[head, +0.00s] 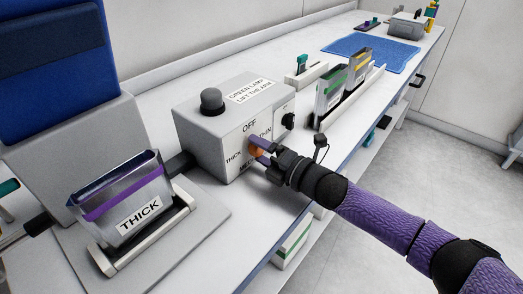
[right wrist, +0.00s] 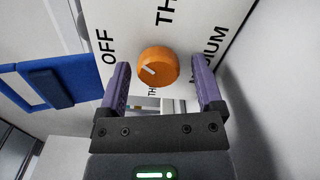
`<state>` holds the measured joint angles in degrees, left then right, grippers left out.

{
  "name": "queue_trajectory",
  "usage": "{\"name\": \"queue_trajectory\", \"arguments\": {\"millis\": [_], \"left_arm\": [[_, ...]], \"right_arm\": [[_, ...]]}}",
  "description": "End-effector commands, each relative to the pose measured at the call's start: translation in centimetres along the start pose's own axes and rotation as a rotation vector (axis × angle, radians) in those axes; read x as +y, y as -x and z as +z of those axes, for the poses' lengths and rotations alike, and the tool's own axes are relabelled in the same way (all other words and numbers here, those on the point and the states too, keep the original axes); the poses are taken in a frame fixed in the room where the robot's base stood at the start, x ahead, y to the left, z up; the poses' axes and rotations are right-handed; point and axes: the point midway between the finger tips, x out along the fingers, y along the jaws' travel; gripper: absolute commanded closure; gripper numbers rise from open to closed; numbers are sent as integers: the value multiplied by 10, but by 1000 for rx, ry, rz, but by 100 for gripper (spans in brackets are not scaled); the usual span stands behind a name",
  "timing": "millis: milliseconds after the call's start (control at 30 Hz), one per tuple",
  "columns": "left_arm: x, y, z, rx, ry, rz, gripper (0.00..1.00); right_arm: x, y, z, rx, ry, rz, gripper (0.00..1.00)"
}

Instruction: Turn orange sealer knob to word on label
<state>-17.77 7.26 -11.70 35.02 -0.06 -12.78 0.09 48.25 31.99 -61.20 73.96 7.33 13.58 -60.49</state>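The grey sealer box (head: 216,125) stands on the bench with OFF, THICK, THIN and a partly hidden MEDIUM on its front. My right gripper (right wrist: 160,70) is open with one purple finger on each side of the knob and a small gap at both sides. In the head view it mostly covers the knob (head: 257,150). A pouch with a purple band carries the label THICK (head: 139,213). My left gripper is not in view.
A dark button (head: 211,100) sits on the box top beside a green-lamp label. A small black knob (head: 288,121) is on its side. A rack of pouches (head: 345,98) and a blue mat (head: 372,56) stand farther along the bench. Open floor lies at the right.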

Motion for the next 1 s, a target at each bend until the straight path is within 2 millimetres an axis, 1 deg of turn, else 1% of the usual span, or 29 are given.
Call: {"name": "queue_trajectory", "arguments": {"millis": [233,333,367,433,533,600,700,833,1000], "left_arm": [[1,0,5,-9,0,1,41],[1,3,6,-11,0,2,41],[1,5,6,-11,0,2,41],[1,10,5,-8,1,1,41],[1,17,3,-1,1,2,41],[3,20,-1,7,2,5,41],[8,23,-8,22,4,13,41],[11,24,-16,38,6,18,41],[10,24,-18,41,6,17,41]], "right_arm": [[0,0,0,1,0,1,12],[1,5,0,0,0,0,12],[2,9,0,0,-1,0,12],[2,23,1,0,-1,-1,12],[3,47,1,0,0,-1,12],[2,63,1,-1,-1,-2,12],[1,82,0,0,0,-2,12],[0,96,0,0,0,0,12],[0,100,0,0,1,1,12]]}}
